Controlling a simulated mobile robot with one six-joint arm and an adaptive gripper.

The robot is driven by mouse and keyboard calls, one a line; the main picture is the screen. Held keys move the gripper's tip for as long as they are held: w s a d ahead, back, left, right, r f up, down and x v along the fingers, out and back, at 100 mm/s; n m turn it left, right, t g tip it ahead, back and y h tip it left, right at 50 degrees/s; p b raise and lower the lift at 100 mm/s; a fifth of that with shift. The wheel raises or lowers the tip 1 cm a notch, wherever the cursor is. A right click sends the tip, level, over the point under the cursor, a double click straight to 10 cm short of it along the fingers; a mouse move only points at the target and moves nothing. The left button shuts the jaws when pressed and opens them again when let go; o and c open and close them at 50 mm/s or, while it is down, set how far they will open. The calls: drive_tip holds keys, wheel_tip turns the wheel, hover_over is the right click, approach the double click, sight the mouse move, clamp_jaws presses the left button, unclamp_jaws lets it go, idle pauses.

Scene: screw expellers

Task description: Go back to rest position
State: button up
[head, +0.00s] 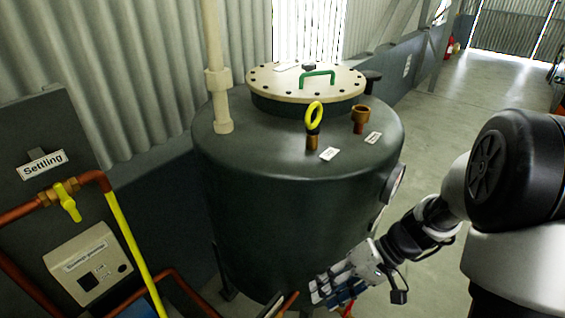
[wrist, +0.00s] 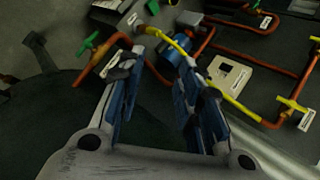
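My gripper (head: 333,288) hangs at the lower middle of the head view, in front of the dark tank's lower right side. In the wrist view my gripper (wrist: 160,72) has its two blue-padded fingers apart with nothing held between them. The arm reaches in from the right edge of the head view. I cannot tell from these views whether the fingers touch anything.
At left are a "Settling" sign (head: 43,164), copper pipes, a yellow valve handle (head: 67,203) and a control box (head: 90,263). Open floor (head: 480,85) lies behind right.

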drive_tip(key=s+d+r+t+h, duration=0.2)
drive_tip(key=s+r+t+h, duration=0.1)
drive_tip(key=s+r, duration=0.3)
drive_tip(key=s+d+r+t+h, duration=0.2)
drive_tip(key=s+r+h, duration=0.3)
drive_tip(key=r, duration=0.5)
drive_tip(key=shift+s+m+t+h, duration=0.3)
drive_tip(key=shift+s+t, duration=0.3)
drive_tip(key=shift+s, duration=0.3)
drive_tip(key=shift+a+r, duration=0.1)
drive_tip(key=shift+a, duration=0.1)
